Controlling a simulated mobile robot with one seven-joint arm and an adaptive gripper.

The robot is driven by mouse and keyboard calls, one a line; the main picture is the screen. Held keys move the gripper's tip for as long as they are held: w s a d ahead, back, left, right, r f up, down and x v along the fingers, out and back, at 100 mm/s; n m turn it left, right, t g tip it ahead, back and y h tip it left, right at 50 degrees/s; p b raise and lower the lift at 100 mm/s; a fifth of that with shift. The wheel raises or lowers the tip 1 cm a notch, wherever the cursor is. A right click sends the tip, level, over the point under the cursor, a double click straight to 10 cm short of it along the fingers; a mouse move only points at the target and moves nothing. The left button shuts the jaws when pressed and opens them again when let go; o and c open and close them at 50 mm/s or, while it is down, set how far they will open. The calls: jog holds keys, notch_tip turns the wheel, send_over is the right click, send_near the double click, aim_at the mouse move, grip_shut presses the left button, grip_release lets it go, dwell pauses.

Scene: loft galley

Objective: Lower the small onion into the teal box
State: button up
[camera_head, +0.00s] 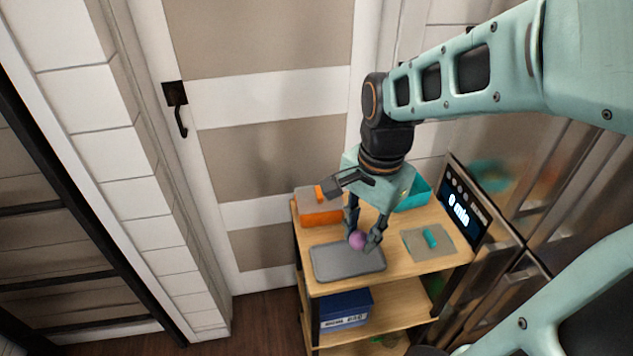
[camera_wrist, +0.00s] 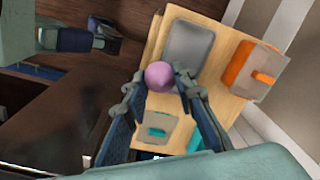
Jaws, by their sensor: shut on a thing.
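The small onion (camera_head: 357,240) is round and purple. My gripper (camera_head: 362,240) is shut on it and holds it over the wooden cart top, near the right end of the grey tray. In the wrist view the onion (camera_wrist: 159,76) sits between the fingertips of my gripper (camera_wrist: 160,80). The teal box (camera_head: 413,194) stands at the back right of the cart top, partly hidden behind my gripper and wrist. In the wrist view only a small teal part (camera_wrist: 196,140) shows beside a finger.
The grey tray (camera_head: 335,262) lies at the cart's front left. An orange box with a greyish top (camera_head: 320,213) stands at the back left. A grey-green mat (camera_head: 413,247) with a teal item (camera_head: 431,238) lies at right. A display panel (camera_head: 460,208) stands at the right edge.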

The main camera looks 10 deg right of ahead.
jog(key=w+d+f, duration=0.2)
jog(key=w+d, duration=0.9)
jog(key=d, duration=0.1)
jog(key=w+d+f+p, duration=0.1)
jog(key=w+d+f, duration=0.2)
jog(key=w+d, duration=0.9)
jog(key=shift+d, duration=0.65)
jog(key=shift+f, duration=0.1)
jog(key=shift+f+b, duration=1.3)
jog(key=shift+f, duration=1.2)
jog(key=o, duration=1)
